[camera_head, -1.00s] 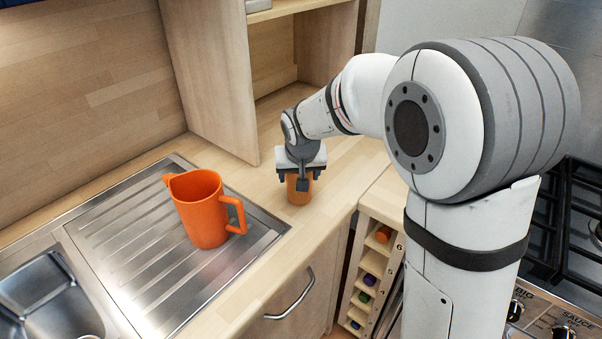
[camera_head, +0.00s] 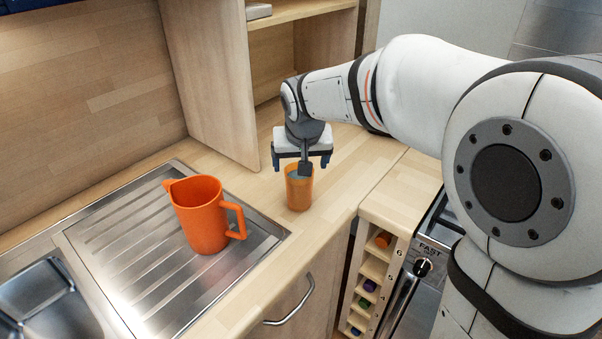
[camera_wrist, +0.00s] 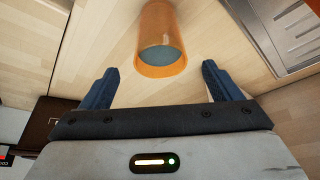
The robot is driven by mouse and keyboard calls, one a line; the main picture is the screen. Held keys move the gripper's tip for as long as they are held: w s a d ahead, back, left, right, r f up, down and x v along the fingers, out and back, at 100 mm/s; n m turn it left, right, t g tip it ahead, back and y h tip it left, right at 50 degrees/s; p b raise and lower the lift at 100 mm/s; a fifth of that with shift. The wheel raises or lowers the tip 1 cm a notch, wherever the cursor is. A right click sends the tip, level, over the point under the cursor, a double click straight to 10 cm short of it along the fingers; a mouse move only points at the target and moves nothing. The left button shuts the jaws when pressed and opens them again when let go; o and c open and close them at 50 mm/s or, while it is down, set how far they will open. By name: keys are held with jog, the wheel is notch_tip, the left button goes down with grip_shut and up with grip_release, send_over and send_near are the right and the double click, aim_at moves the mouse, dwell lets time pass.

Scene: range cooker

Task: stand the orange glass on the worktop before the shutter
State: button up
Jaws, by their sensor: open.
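The orange glass (camera_head: 299,188) stands upright on the wooden worktop (camera_head: 340,180), in front of the open cabinet and right of the draining board. Its inside looks grey-blue. My gripper (camera_head: 303,165) is above and just behind the glass in the head view, its jaws apart. In the wrist view the glass (camera_wrist: 161,42) lies beyond the two blue fingertips (camera_wrist: 160,72), centred between them, with clear space on both sides. No shutter can be made out for certain.
An orange jug (camera_head: 203,215) stands on the steel draining board (camera_head: 130,240) to the left. The cabinet side panel (camera_head: 215,80) rises behind. A bottle rack (camera_head: 370,280) and cooker knob (camera_head: 423,267) are at the right front. Worktop right of the glass is clear.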

jog(key=v, duration=0.3)
jog(key=shift+s+d+r, duration=0.1)
jog(key=shift+s+r, duration=0.05)
jog(key=shift+r, duration=0.1)
jog(key=s+d+f+g, duration=0.1)
jog(key=s+d+f, duration=0.3)
jog(key=s+d, duration=0.3)
jog(key=s+d+f+m+g, duration=0.1)
jog(key=s+d+f, duration=0.3)
jog(key=s+d, duration=0.4)
jog(key=s, duration=0.6)
jog(key=shift+d+h, duration=0.25)
jog(key=shift+h, duration=0.05)
jog(key=shift+r, duration=0.15)
